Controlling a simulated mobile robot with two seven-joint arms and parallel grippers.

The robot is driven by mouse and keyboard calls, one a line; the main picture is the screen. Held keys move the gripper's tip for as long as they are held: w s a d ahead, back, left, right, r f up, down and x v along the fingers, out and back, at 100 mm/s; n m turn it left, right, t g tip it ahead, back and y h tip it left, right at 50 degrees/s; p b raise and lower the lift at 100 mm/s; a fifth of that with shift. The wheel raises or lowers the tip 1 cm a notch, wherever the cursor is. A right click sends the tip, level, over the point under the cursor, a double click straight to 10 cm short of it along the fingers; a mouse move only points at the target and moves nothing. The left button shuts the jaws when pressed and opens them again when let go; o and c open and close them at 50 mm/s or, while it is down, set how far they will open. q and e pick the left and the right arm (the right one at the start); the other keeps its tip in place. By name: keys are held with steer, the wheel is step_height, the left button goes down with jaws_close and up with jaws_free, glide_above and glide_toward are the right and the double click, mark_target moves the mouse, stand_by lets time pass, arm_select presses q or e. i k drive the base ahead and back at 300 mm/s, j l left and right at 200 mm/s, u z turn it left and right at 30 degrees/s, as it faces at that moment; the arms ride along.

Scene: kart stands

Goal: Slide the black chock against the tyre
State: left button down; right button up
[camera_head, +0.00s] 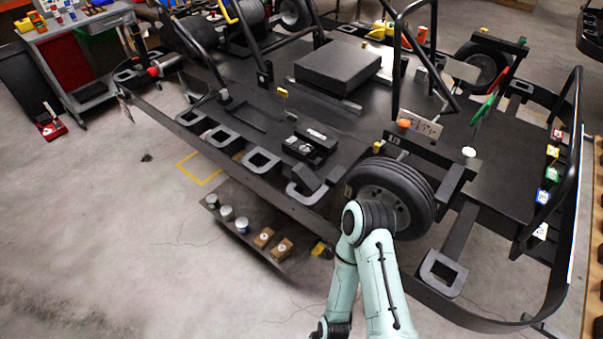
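The black tyre (418,186) stands on the front side of the dark kart stand, its wheel facing me. A black wedge-like block (313,178), which looks like the chock, sits left of the tyre at the stand's front edge. A grey loop shows just below it. I cannot tell whether a gap lies between block and tyre. One of my pale green arms rises in front of the tyre, hides its lower part and bends back down to the bottom edge. Neither gripper is in view.
A low shelf (243,236) with several cans and two brown boxes (282,248) lies below the stand's front edge. A black tray (310,148) lies behind the block. A grey cart (88,65) stands at the far left. The floor (130,230) at the left is mostly clear.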

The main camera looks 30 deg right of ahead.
mark_target(300, 175)
steer(key=i+j+z, duration=0.1)
steer(key=z, duration=0.85)
steer(key=i+j+z, duration=0.25)
steer(key=j+z, duration=0.25)
steer(key=i+j+z, duration=0.1)
steer(key=j+z, duration=0.15)
steer(key=j, duration=0.25)
